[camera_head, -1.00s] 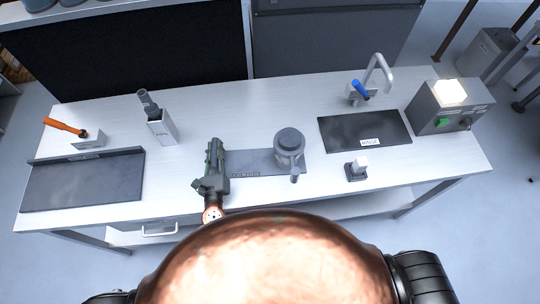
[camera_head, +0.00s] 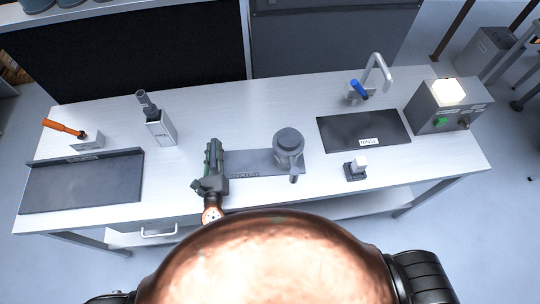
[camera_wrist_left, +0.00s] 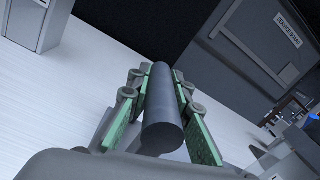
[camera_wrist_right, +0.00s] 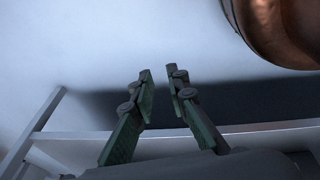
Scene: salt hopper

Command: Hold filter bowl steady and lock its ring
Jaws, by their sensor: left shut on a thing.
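The grey filter bowl (camera_head: 289,142), with a darker round top and a short handle pointing toward me, stands upright on the dark labelled mat (camera_head: 262,161). My left gripper (camera_head: 214,148) is at the left end of that mat, apart from the bowl's body. In the left wrist view it is shut on a dark grey cylinder (camera_wrist_left: 163,115); I cannot tell whether this belongs to the bowl. I cannot make out a separate ring. My right gripper (camera_wrist_right: 160,75) is open and empty in the right wrist view, off the tabletop; the head view does not show its fingers.
A dark tray (camera_head: 84,182) and an orange-handled tool (camera_head: 64,127) are at the left. A white holder (camera_head: 161,130) stands behind my left gripper. A rinse mat (camera_head: 350,133), tap (camera_head: 378,72), small block (camera_head: 356,169) and control box (camera_head: 443,108) are right. My copper-coloured body blocks the near middle.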

